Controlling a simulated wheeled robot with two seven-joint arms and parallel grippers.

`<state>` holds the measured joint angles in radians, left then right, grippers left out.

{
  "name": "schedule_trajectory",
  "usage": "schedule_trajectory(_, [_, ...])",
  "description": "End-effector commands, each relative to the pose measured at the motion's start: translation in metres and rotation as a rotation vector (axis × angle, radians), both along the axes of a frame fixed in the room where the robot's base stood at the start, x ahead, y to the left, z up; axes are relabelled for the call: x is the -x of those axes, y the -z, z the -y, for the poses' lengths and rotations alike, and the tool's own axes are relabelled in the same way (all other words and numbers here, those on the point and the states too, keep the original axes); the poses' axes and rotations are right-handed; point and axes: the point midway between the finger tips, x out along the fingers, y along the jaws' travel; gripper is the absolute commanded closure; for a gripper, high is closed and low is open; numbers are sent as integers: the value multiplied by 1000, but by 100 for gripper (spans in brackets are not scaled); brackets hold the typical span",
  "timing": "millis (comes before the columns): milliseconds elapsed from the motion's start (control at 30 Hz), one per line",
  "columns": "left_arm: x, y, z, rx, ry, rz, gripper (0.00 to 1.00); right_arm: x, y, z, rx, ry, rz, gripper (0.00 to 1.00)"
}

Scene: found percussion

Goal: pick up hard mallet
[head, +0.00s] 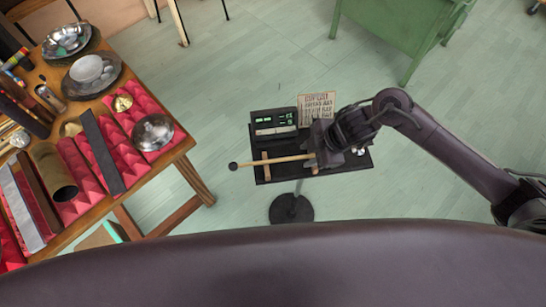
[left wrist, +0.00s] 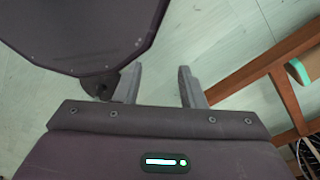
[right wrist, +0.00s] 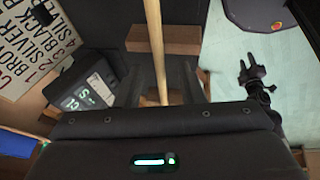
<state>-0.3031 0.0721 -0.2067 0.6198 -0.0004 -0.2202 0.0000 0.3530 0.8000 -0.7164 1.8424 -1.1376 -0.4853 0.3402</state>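A mallet with a light wooden handle (head: 280,161) and a small dark round head (head: 234,166) lies across wooden rests on a black stand tray (head: 262,180). Its head sticks out past the tray's left edge. My right gripper (head: 314,153) is over the tray at the handle's right part. In the right wrist view the handle (right wrist: 155,45) runs between the spread fingers (right wrist: 160,88), with gaps on both sides. My left gripper is outside the head view. In the left wrist view its fingers (left wrist: 159,85) are apart and empty above the floor.
A printed card (head: 317,106) and a dark box with green displays (head: 275,120) stand at the tray's back. A wooden table (head: 172,158) with bowls, metal bars and red foam is at left. A green cabinet (head: 400,30) stands behind. Floor between is clear.

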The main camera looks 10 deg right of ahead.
Motion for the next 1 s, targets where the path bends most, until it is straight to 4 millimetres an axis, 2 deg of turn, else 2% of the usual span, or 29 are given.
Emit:
schedule_trajectory(100, [-1,-1,-11,-14,-2,1,64,-1,5,-2,1,0,0,65])
schedule_trajectory(267, [-2,0,-15,-18,-6,3,64,-1,5,-1,1,0,0,65])
schedule_trajectory(533, [-3,0,-10,-13,-7,4,64,-1,5,-1,1,0,0,99])
schedule_trajectory(1000, [-3,0,-5,-6,-4,4,64,-1,0,-2,0,-1,2,100])
